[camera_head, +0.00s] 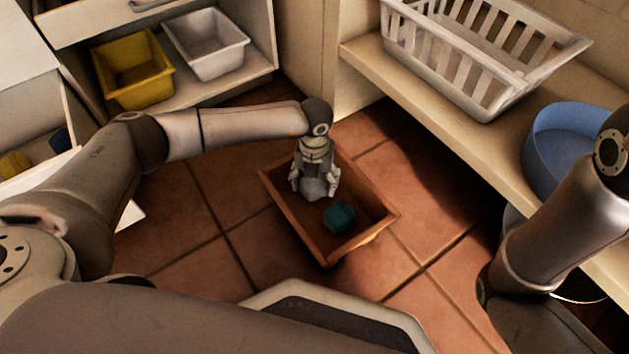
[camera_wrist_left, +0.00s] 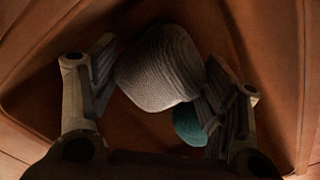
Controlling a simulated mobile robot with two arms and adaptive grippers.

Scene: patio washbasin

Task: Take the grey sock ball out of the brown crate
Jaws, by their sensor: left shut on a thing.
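The brown crate (camera_head: 278,203) stands on the tiled floor in the middle of the head view. My left gripper (camera_head: 314,184) points down into its far part. It is shut on the grey sock ball (camera_head: 314,190), which also shows between the two fingers in the left wrist view (camera_wrist_left: 158,72). Whether the ball touches the crate's bottom I cannot tell. A teal sock ball (camera_head: 340,217) lies in the crate nearer to me, and it is partly hidden behind a finger in the left wrist view (camera_wrist_left: 188,124). My right gripper is out of view.
A shelf at the right holds a white slatted basket (camera_head: 470,62) and a blue round tub (camera_head: 560,150). A cabinet at the upper left holds a yellow bin (camera_head: 133,72) and a white bin (camera_head: 206,45). The floor left of the crate is clear.

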